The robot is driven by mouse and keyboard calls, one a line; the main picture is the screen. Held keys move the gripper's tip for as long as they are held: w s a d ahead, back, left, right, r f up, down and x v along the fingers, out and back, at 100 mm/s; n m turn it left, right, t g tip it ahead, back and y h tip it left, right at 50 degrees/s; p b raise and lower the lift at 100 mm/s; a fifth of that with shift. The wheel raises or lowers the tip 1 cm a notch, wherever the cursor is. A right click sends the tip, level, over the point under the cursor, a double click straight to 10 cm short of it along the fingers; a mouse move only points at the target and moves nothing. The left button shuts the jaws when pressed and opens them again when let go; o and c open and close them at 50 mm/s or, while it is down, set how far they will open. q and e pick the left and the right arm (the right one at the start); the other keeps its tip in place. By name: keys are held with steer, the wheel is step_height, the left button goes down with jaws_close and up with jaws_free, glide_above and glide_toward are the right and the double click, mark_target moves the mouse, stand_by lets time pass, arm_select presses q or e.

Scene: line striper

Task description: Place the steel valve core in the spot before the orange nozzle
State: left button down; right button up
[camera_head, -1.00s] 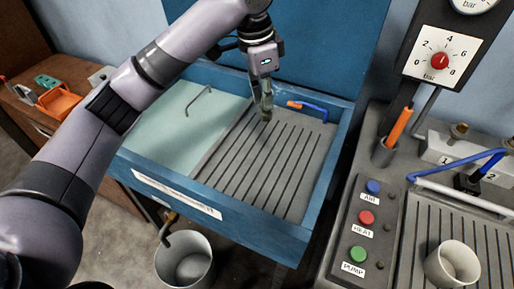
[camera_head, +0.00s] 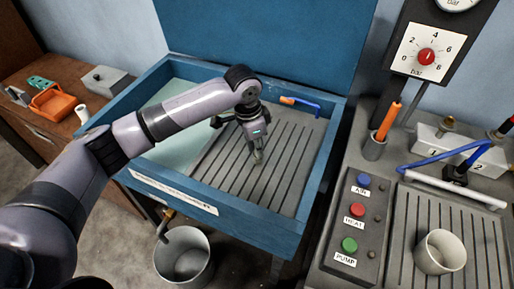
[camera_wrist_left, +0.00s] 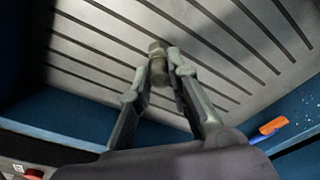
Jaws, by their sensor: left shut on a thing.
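My left gripper (camera_head: 258,156) is over the slatted grey floor (camera_head: 285,165) of the blue basin. In the left wrist view, it (camera_wrist_left: 163,75) is shut on the steel valve core (camera_wrist_left: 158,58), a small dull metal piece between the fingertips. In the head view the core is too small to tell from the fingers. The orange nozzle (camera_head: 287,100), with a blue bent tube, lies at the basin's back edge, behind and right of the gripper. It also shows in the left wrist view (camera_wrist_left: 272,127). My right gripper is not in view.
The blue basin wall (camera_head: 235,221) surrounds the slats, and its lid (camera_head: 270,40) stands open behind. A grey bench at the right holds buttons, a white cup (camera_head: 440,252) and a gauge (camera_head: 427,56). A bucket (camera_head: 183,255) stands below. The slats right of the gripper are clear.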

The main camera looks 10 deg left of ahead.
arm_select(q)
steer(key=shift+f, duration=0.7)
steer(key=shift+f, duration=0.1)
steer(key=c, duration=1.5)
jaws_free()
steer(key=r, duration=0.4)
steer(key=a+r, duration=0.1)
steer(key=r, duration=0.3)
steer(key=s+r+b, duration=0.1)
steer(key=r, duration=0.3)
steer(key=shift+a, duration=0.25)
